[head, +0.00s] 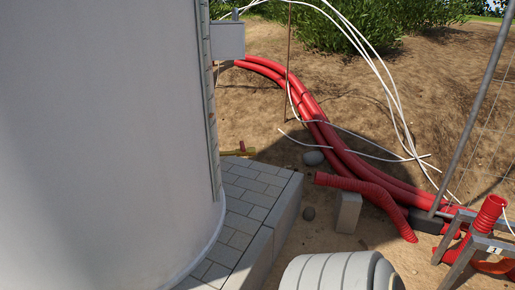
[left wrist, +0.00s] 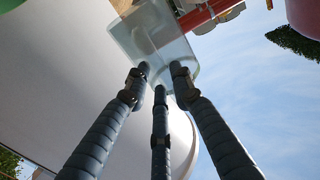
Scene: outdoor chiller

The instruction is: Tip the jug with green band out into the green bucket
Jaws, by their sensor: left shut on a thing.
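In the left wrist view my left gripper (left wrist: 160,82) has its dark ribbed fingers closed on a clear, see-through container (left wrist: 140,40), which looks like the jug. The container is at the top middle, with the fingertips against its near end. I cannot make out a green band on it. Its contents and exact tilt cannot be told. I cannot identify the green bucket in either view. Neither gripper shows in the head view.
A large pale tank-like wall (head: 100,130) fills the left of the head view, beside a paved ledge (head: 245,200). Red corrugated pipes (head: 330,135), white cables and a grey block (head: 348,212) lie on the sandy ground. A metal stand (head: 480,245) is at lower right.

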